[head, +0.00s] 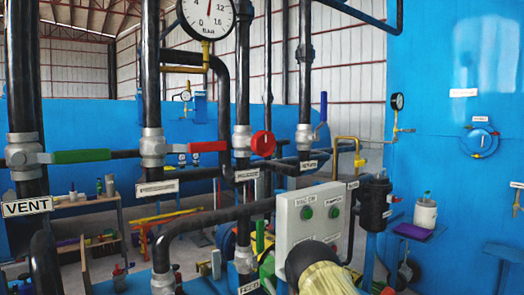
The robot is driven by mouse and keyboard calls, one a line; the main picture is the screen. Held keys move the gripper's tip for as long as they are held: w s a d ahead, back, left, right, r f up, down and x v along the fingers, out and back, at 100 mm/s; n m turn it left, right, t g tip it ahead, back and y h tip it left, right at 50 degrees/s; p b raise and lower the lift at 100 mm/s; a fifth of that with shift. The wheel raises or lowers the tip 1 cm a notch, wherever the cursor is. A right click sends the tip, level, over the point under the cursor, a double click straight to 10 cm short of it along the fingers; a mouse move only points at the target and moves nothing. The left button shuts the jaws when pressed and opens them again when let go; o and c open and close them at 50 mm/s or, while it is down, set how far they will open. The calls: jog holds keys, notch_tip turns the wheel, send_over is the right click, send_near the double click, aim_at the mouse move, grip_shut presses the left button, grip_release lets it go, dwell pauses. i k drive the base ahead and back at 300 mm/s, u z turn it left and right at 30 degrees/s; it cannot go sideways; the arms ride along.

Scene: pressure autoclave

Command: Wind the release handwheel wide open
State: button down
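A red round handwheel (263,143) sits on the piping right of centre, facing me, beside a dark vertical pipe. It is the only red wheel I can make out. A small white label (247,175) hangs below and left of it, too small to read, so I cannot confirm that this is the release handwheel. Its degree of opening cannot be told. A large pressure gauge (207,16) stands above on a yellow pipe, its needle pointing nearly straight up.
A green lever (80,156) sits near the VENT label (27,207); a red lever (208,146) is left of the wheel. A blue lever (323,107) stands upright. A grey control box (308,218) with green buttons is below right. Dark pipes crowd the front.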

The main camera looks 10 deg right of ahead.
aim_at(264, 143)
jog(key=z, duration=0.05)
jog(key=k, duration=1.15)
jog(key=u, duration=0.4)
jog(key=i, duration=0.6)
jog(key=z, duration=0.25)
